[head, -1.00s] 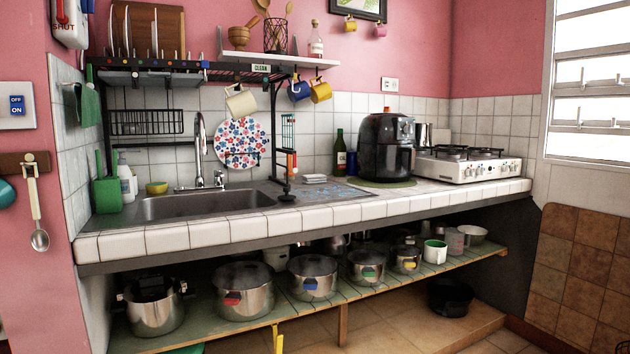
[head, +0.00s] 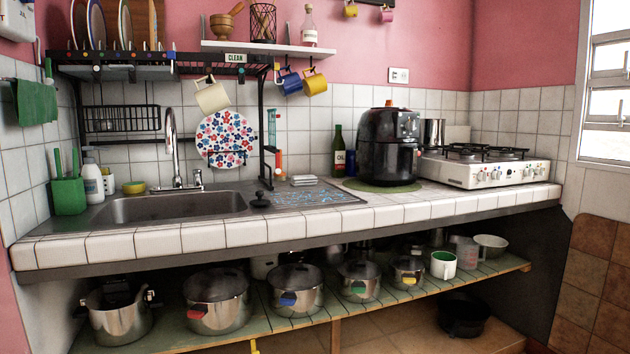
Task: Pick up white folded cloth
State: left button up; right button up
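The white folded cloth (head: 304,180) appears as a small flat white stack on the tiled counter. It lies at the back edge of the blue-patterned mat (head: 322,196), right of the sink and left of the green bottle. It is small in the head view, so its folds are hard to make out. Neither of my grippers shows in the head view.
The black air fryer (head: 388,148) and white stove (head: 475,167) stand to the right. The drying rack (head: 265,130) rises left of the cloth, with mugs hanging above. A black knob-topped item (head: 261,199) is by the sink (head: 170,207). Pots line the shelf below.

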aim_at(306, 180)
jog(key=i+l, duration=0.15)
jog(key=l, duration=0.2)
jog(key=i+l, duration=0.2)
jog(key=l, duration=0.15)
jog(key=i+l+u, duration=0.1)
jog(key=l, duration=0.25)
jog(key=i, duration=0.05)
